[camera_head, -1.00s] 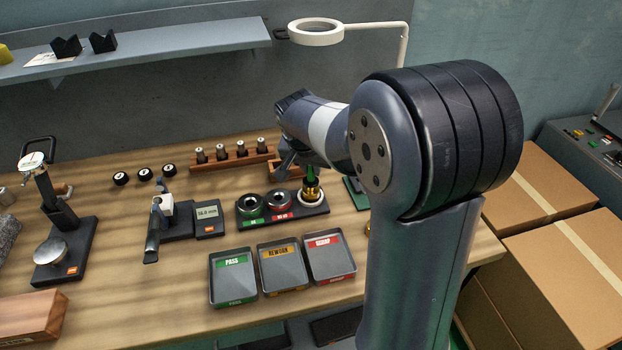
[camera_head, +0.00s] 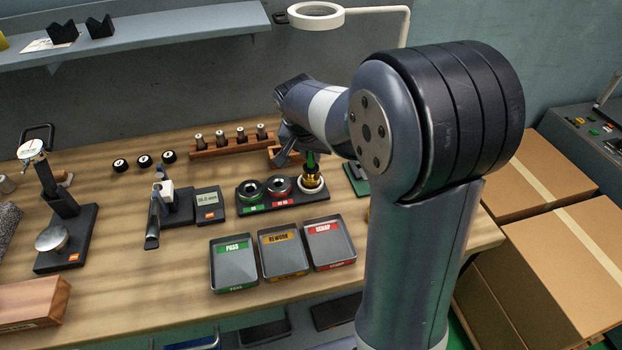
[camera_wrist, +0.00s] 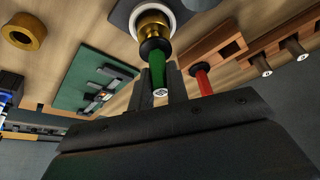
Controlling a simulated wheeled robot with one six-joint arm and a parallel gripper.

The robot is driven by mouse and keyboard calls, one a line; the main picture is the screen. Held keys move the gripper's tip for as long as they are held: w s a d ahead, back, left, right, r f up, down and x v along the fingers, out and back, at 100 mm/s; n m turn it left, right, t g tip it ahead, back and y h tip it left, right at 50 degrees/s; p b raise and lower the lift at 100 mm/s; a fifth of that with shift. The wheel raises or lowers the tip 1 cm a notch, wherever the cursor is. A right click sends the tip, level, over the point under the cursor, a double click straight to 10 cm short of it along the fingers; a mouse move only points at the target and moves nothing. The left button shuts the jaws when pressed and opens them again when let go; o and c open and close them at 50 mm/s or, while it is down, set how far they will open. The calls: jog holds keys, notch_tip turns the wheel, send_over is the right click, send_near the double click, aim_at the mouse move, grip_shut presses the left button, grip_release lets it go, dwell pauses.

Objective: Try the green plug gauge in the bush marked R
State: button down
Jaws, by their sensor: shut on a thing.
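The green plug gauge (camera_wrist: 157,68) is between my gripper's fingers (camera_wrist: 160,95), which are shut on its green handle. Its green handle also shows in the head view (camera_head: 311,160), below my gripper (camera_head: 300,152). In the wrist view its black collar is at the mouth of a brass bush (camera_wrist: 153,24), and how deep the gauge is in it cannot be told. This bush sits in a white ring (camera_head: 312,190) at the right end of a black holder (camera_head: 285,206). I cannot read an R mark on it.
Two grey rings with green and red labels stand left of the bush. PASS (camera_head: 234,265), REWORK (camera_head: 283,253) and SCRAP (camera_head: 330,243) trays lie in front. A loose brass bush (camera_wrist: 24,32), a green board (camera_wrist: 88,75) and a red-handled gauge (camera_wrist: 202,78) are nearby.

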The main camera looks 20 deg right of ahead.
jog(key=shift+r, duration=0.65)
dwell(0.3)
jog(key=shift+s+f+b, duration=0.2)
jog(key=shift+f+b, duration=0.2)
jog(key=shift+f, duration=0.45)
dwell(2.5)
jog(key=shift+w+r+p, duration=0.15)
jog(key=shift+r+p, duration=0.25)
jog(key=shift+r, duration=0.4)
jog(key=shift+f+b, duration=0.65)
dwell(2.1)
